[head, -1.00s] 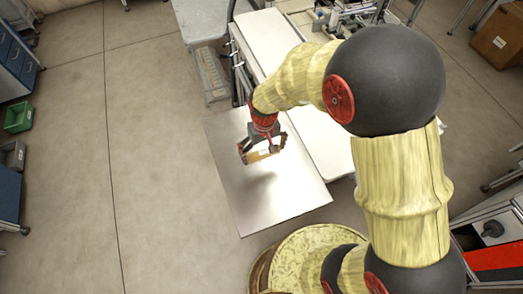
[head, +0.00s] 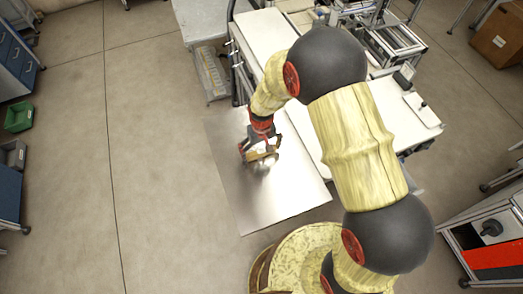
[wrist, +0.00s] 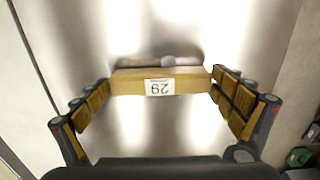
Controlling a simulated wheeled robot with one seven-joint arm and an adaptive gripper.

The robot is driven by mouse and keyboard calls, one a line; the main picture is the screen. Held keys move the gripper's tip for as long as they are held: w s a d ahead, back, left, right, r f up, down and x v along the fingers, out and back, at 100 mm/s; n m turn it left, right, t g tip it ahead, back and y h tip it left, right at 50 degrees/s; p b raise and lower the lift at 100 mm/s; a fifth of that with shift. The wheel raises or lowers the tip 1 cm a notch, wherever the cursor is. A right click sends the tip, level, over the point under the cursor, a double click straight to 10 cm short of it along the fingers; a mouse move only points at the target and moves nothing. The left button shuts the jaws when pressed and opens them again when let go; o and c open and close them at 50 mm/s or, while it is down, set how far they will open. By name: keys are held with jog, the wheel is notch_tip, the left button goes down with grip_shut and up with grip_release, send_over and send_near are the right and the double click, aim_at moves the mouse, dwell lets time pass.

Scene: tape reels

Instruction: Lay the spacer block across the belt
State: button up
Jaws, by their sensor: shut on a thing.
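My gripper (head: 260,150) is shut on a tan, wood-coloured block (wrist: 130,84), held by its two ends between the fingertips. The block bears a white label with dark digits that look upside down in the wrist view. In the head view, the block (head: 263,159) is partly hidden by the fingers. It is over a shiny metal sheet (head: 288,204); I cannot tell the gap between them. A long white surface (head: 270,38) runs beside the sheet, to its right; I cannot tell whether it is the belt.
Metal frames and equipment (head: 395,40) stand at the back right. A grey table (head: 200,18) is at the back. A green bin (head: 18,117) and blue cabinets are at the far left. The floor left of the sheet is clear.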

aim_at(262, 151)
jog(key=shift+f, duration=0.2)
jog(key=o, duration=0.9)
jog(key=shift+r, duration=0.1)
notch_tip(262, 151, up, 12)
jog(key=shift+r, duration=0.15)
